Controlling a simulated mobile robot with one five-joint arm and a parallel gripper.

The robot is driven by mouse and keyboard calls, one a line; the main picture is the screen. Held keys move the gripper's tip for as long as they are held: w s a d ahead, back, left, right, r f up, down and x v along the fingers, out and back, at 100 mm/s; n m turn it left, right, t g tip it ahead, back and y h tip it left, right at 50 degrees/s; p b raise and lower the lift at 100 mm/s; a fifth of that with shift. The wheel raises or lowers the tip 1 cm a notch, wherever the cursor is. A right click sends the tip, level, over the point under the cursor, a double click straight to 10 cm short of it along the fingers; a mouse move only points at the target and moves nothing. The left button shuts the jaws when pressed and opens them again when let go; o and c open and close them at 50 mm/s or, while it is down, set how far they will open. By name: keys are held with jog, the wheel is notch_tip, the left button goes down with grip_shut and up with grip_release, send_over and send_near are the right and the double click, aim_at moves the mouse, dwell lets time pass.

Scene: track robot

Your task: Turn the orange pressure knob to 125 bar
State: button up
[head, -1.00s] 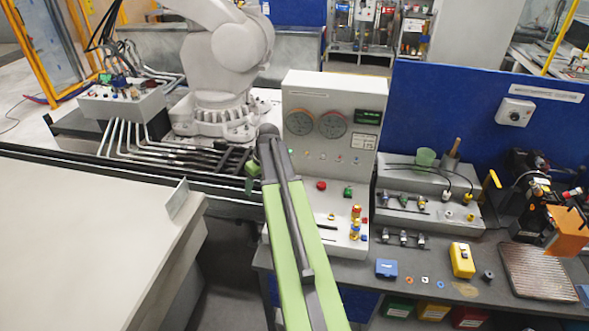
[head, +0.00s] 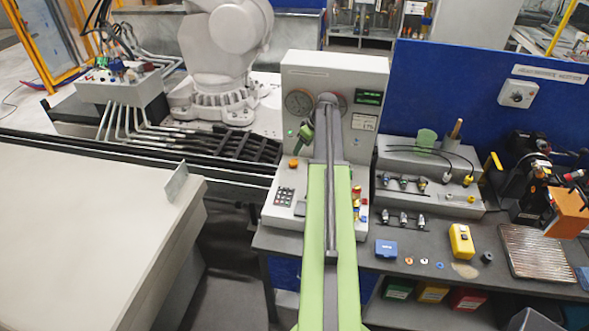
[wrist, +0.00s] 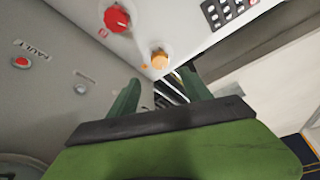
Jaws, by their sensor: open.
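The orange knob (head: 293,163) sits low on the left side of the grey control console. In the wrist view the orange knob (wrist: 159,58) lies just beyond the gap between my fingertips. My gripper (head: 303,138) is dark green and small in the head view, a little above the knob in the picture. In the wrist view my gripper (wrist: 162,78) has its two fingers spread apart with nothing between them, not touching the knob. A red knob (wrist: 117,18) sits beside the orange one. The knob's setting and the display (head: 369,97) digits are too small to read.
The console's upright face carries a round gauge (head: 299,102); a second is partly hidden by my arm. A keypad (head: 285,196) is in front of the orange knob. A red FAULT lamp (wrist: 21,62) is on the panel. A white robot arm (head: 221,60) stands behind left.

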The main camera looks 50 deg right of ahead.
aim_at(294, 162)
jog(key=b+x, duration=0.8)
jog(key=x, duration=0.3)
jog(key=shift+s, duration=0.1)
jog(key=shift+r, duration=0.1)
jog(key=shift+c, duration=0.5)
grip_shut()
jog(key=shift+a, duration=0.1)
